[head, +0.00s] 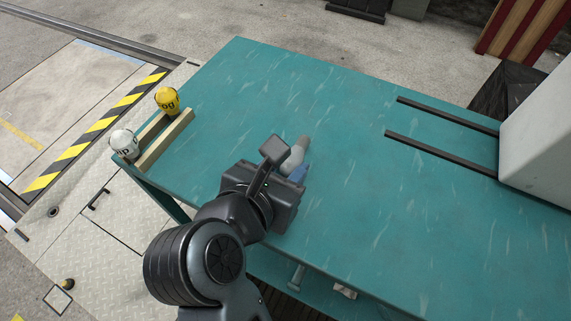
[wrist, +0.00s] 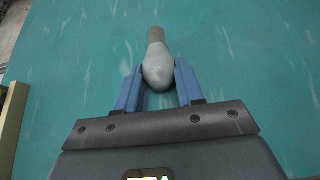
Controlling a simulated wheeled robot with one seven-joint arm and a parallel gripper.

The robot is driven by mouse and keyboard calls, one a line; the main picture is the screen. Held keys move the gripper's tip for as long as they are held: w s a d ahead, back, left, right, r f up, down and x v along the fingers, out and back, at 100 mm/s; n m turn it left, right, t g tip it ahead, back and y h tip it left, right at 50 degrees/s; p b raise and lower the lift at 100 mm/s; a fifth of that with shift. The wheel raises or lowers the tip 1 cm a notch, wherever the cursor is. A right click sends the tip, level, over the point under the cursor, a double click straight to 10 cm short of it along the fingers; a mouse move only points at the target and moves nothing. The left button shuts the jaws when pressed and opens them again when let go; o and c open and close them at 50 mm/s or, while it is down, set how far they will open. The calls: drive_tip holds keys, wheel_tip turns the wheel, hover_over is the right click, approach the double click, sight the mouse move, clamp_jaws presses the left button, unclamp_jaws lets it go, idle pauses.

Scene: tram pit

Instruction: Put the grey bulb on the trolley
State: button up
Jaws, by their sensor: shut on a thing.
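The grey bulb (head: 294,157) is over the teal table top (head: 340,100), partly hidden by my gripper in the head view. In the wrist view the grey bulb (wrist: 158,68) has its rounded end between the two blue fingers and its narrow brownish-grey end pointing away. My gripper (wrist: 158,85) is shut on the bulb's rounded end. In the head view my gripper (head: 298,172) is low over the middle of the table. I cannot tell whether the bulb touches the table. I cannot make out a trolley for certain.
A yellow bulb-shaped piece (head: 167,100) and a white one (head: 124,143) stand at a wooden rack (head: 165,140) on the table's left edge. Two dark rails (head: 440,152) run to a pale box (head: 540,135) at the right. The table between is clear.

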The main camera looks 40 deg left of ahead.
drive_tip(key=shift+d+f, duration=0.1)
drive_tip(key=shift+f, duration=0.6)
drive_tip(key=o, duration=1)
drive_tip(key=shift+f, duration=0.15)
drive_tip(key=shift+d, duration=0.1)
drive_tip(key=shift+r, duration=0.5)
drive_tip(key=v, duration=1.2)
drive_tip(key=shift+r, duration=0.45)
